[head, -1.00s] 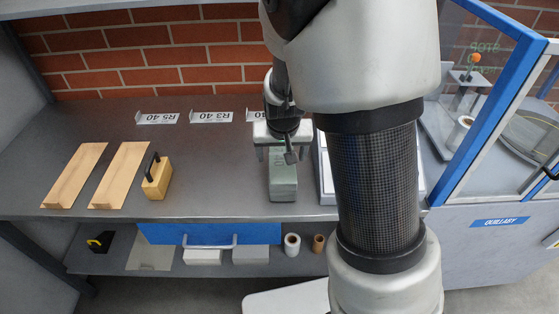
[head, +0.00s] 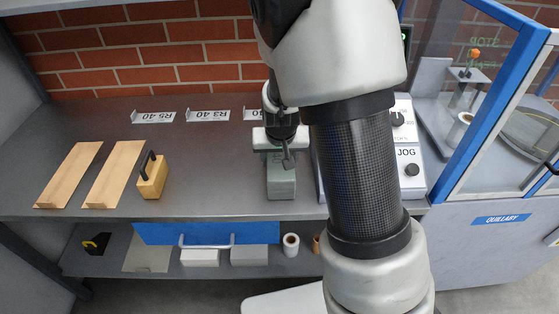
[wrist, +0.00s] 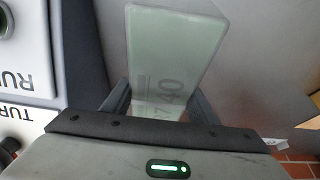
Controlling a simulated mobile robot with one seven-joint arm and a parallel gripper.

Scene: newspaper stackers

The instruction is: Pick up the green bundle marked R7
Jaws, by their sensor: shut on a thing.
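The green bundle (head: 281,183) is on the bench in the head view, under my gripper, its front end toward the bench's front edge. In the wrist view the pale green bundle (wrist: 172,45) shows its top with printed marking that reads R7 40. My gripper (head: 281,152) is shut on the bundle's rear part, one finger along each side. In the wrist view the gripper (wrist: 160,108) has its dark fingers against both sides. I cannot tell any gap between the bundle and the bench.
Two tan boards (head: 113,175) and a yellow block with a black handle (head: 151,177) lie to the left. Label cards (head: 208,115) stand behind. A control panel (head: 405,150) is close on the right, beside a blue-framed enclosure (head: 488,110). Bench (head: 225,175) is clear left of the bundle.

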